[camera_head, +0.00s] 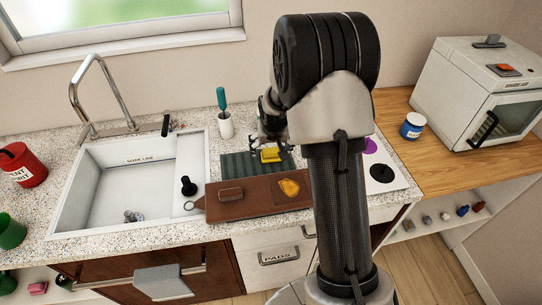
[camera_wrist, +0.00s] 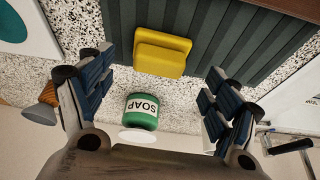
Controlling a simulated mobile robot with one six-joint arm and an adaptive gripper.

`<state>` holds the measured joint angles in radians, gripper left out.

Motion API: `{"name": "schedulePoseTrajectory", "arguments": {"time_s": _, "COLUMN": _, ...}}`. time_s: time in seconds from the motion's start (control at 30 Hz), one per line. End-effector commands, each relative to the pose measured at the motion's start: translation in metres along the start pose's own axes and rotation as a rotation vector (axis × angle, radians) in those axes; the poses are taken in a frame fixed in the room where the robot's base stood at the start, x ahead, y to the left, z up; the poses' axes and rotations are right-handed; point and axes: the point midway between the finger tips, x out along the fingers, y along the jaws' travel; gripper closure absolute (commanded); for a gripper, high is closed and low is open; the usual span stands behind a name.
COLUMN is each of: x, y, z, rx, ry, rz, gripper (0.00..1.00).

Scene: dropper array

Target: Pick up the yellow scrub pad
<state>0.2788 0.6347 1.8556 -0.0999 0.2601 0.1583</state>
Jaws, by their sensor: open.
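The yellow scrub pad (camera_head: 270,155) lies on the dark ribbed mat (camera_head: 240,168) on the counter, right of the sink. In the wrist view the pad (camera_wrist: 162,53) shows at the upper middle, a yellow block with a raised part, at the edge of the ribbed mat (camera_wrist: 225,35). My gripper (camera_wrist: 150,105) is open and empty, its two fingers spread wide left and right. The pad is ahead of the fingertips and lies between their lines, not held. In the head view my gripper (camera_head: 268,140) is just behind the pad, partly hidden by my arm.
A green SOAP jar (camera_wrist: 141,110) shows between the fingers in the wrist view. A brown board (camera_head: 245,203) with an orange-yellow item (camera_head: 289,188) lies in front of the mat. A white cup (camera_head: 225,125) with a teal-handled brush stands behind. The sink (camera_head: 130,185) is left.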

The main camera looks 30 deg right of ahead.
Motion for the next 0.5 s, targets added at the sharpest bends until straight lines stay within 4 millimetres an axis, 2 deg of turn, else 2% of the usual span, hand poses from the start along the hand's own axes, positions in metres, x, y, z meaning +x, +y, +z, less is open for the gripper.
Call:
{"name": "schedulePoseTrajectory", "arguments": {"time_s": 0.1, "x": 0.024, "y": 0.003, "z": 0.003, "rx": 0.000, "ry": -0.002, "rz": 0.000, "gripper": 0.18}}
{"name": "schedulePoseTrajectory", "arguments": {"time_s": 0.2, "x": 0.035, "y": 0.002, "z": 0.003, "rx": 0.000, "ry": -0.001, "rz": 0.001, "gripper": 0.18}}
{"name": "schedulePoseTrajectory", "arguments": {"time_s": 0.43, "x": 0.036, "y": 0.002, "z": 0.002, "rx": 0.001, "ry": 0.000, "rz": 0.001, "gripper": 0.18}}
{"name": "schedulePoseTrajectory", "arguments": {"time_s": 0.5, "x": 0.036, "y": 0.002, "z": 0.002, "rx": 0.000, "ry": 0.000, "rz": 0.001, "gripper": 0.22}}
